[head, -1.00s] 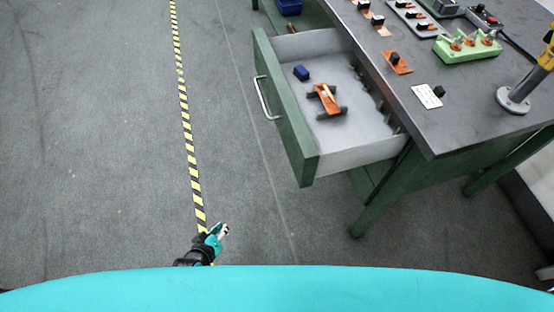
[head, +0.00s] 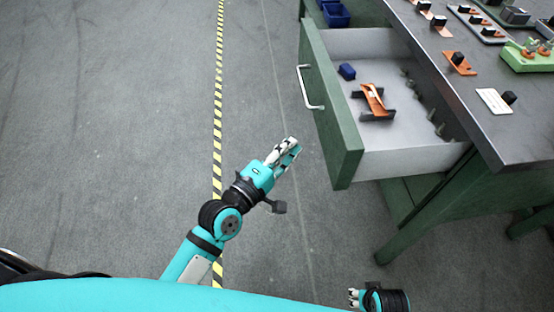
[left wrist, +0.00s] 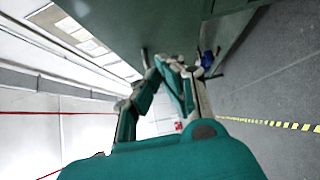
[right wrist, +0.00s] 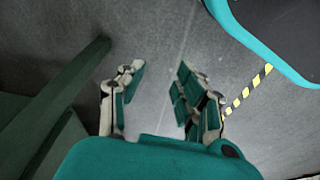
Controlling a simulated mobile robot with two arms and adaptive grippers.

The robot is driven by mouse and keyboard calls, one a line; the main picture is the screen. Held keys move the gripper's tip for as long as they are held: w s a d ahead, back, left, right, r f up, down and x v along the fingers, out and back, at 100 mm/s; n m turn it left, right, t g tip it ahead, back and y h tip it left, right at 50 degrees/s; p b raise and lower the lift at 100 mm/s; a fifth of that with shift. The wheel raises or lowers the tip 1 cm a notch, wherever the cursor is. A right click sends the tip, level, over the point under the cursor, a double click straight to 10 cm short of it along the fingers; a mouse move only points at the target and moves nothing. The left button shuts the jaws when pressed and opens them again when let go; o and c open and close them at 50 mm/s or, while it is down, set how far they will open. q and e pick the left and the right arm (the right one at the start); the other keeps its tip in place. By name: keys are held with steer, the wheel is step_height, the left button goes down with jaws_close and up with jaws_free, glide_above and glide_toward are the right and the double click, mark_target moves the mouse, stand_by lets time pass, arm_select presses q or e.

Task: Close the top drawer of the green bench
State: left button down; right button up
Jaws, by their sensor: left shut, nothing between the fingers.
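The top drawer (head: 412,162) of the green bench (head: 475,205) is pulled open. Its green front panel (head: 330,110) has a silver bar handle (head: 308,88). My left gripper (head: 293,146) is shut and empty, left of the drawer front and apart from it in the head view. In the left wrist view the left gripper's fingers (left wrist: 165,62) come together below a dark green surface, which looks like the drawer front. My right gripper (head: 353,298) is low at the bottom edge of the head view. In the right wrist view its fingers (right wrist: 158,88) stand apart with only floor between them.
The drawer holds a blue block (head: 347,71) and an orange piece with dark supports (head: 374,103). Orange and green fixtures stand on the grey benchtop (head: 445,75). A bench leg (head: 405,238) stands near the right gripper. The floor left of the drawer is clear, with yellow-black tape (head: 217,130).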

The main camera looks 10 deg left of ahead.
arm_select(q)
steer(key=shift+w+d, duration=1)
steer(key=shift+d, duration=0.3)
steer(key=shift+w+d, duration=0.95)
steer(key=shift+d, duration=0.3)
arm_select(e)
steer(key=shift+w+a+r, duration=0.1)
steer(key=shift+w+r, duration=0.1)
steer(key=shift+r, duration=0.55)
steer(key=shift+s, duration=0.1)
